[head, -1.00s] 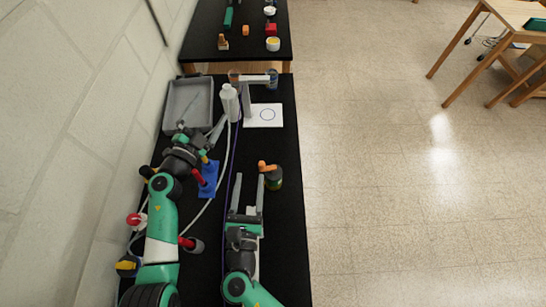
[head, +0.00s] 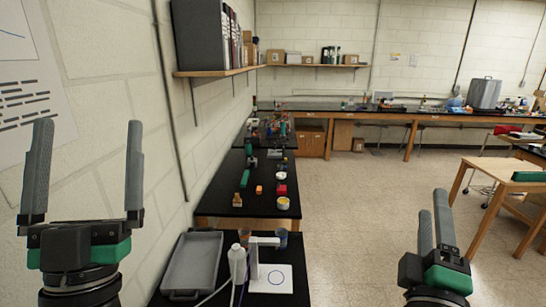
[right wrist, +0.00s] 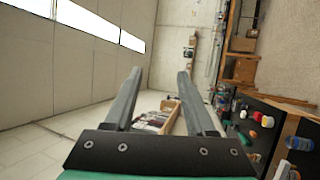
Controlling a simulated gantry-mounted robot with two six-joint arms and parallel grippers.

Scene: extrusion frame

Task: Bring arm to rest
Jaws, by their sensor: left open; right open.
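My left gripper (head: 87,175) is raised at the left of the head view, in front of the white block wall. Its two fingers point up and stand wide apart, with nothing between them. My right gripper (head: 437,220) is raised at the lower right of the head view, over the floor, seen at an angle. In the right wrist view its fingers (right wrist: 156,85) are apart and empty. Neither gripper touches anything in view.
A grey tray (head: 192,262), a white bottle (head: 237,262) and a white stand with a plate (head: 280,280) are on the near black table. A second black table (head: 230,205) holds small items. A wooden table (head: 505,172) stands at right. The middle floor is clear.

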